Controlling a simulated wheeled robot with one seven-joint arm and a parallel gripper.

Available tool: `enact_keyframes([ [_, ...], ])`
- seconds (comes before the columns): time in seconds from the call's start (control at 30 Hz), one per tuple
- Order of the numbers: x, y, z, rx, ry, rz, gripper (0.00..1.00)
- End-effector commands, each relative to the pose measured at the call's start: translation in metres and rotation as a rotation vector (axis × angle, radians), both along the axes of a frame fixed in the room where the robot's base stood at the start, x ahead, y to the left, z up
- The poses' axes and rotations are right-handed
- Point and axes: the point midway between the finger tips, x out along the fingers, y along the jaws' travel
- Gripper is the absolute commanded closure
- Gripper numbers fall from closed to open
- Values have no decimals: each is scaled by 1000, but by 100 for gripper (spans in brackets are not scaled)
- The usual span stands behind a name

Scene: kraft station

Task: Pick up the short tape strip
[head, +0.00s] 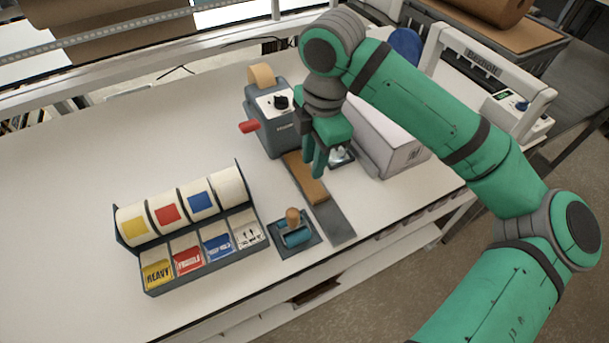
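The short tape strip (311,191) is a brown band lying along the dark grey plate in front of the tape dispenser (272,125). Its far end is by the dispenser's front, and its near end lies flat on the plate. My gripper (313,170) is green and points down over the strip, with its fingertips in front of the strip's middle in the head view. The fingers hide part of the strip. I cannot tell whether they touch it or how far apart they are.
A white box (394,145) stands close to the right of my gripper. A blue roller with a wooden knob (293,220) sits on a dark pad left of the plate (338,228). A label rack (206,255) stands further left. The table's left side (60,200) is clear.

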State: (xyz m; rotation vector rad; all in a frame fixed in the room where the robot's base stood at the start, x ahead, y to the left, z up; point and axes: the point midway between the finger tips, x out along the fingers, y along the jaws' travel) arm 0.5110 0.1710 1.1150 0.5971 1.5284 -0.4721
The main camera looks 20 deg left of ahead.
Motion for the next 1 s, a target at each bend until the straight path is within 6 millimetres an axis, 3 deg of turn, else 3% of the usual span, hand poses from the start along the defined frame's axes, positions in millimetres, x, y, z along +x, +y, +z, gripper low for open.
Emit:
enact_keyframes([
  [0.2, -2, -16, -9, -87, 3, 18, 76],
  [0.43, -3, -16, -42, -85, 4, 19, 76],
  [0.77, -3, -18, -67, -84, 3, 18, 76],
  [1.0, -5, -21, -100, -83, 3, 17, 76],
])
